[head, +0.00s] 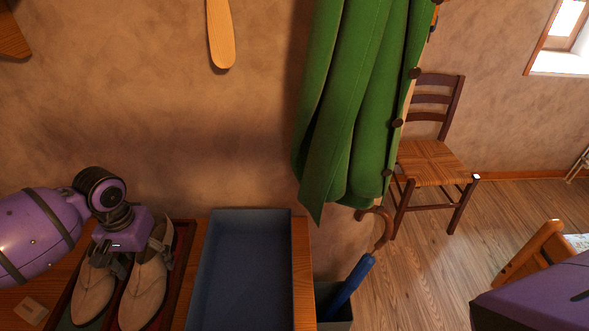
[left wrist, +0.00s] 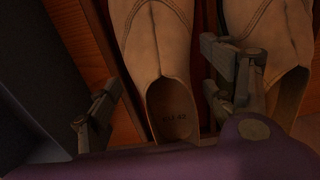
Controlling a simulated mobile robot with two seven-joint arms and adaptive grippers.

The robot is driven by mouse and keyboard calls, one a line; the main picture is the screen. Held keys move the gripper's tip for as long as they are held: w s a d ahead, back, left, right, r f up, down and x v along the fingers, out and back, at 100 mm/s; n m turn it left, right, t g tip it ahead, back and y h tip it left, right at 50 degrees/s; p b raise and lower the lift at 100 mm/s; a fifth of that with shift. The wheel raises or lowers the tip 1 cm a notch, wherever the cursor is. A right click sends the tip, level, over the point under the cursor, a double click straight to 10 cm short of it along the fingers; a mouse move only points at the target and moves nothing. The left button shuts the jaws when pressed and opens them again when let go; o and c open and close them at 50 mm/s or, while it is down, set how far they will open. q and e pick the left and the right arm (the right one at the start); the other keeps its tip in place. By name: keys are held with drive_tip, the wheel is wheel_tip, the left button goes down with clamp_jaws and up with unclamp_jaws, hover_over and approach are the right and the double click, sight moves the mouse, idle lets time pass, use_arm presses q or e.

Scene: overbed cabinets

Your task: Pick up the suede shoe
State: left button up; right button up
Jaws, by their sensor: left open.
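My left gripper (head: 142,264) is open over the heel end of the right-hand shoe (head: 146,295), one finger on each side. The left-hand shoe (head: 92,296) lies beside it. In the left wrist view, the straddled shoe (left wrist: 150,40) shows its open heel between the fingers (left wrist: 165,97); the other shoe (left wrist: 270,30) is partly hidden by a finger. I cannot tell whether the fingers touch the suede. My right gripper is out of view.
An empty blue-grey box (head: 247,216) stands just right of the shoe tray. A small card (head: 30,310) lies left of it. A green coat (head: 350,110) hangs beyond the surface's right end, above a bin (head: 336,318) holding a blue umbrella (head: 350,285).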

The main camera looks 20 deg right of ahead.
use_arm(q)
drive_tip(key=shift+f, duration=0.95)
drive_tip(key=c, duration=1.4)
drive_tip(key=shift+c, duration=0.3)
drive_tip(key=shift+r, duration=0.15)
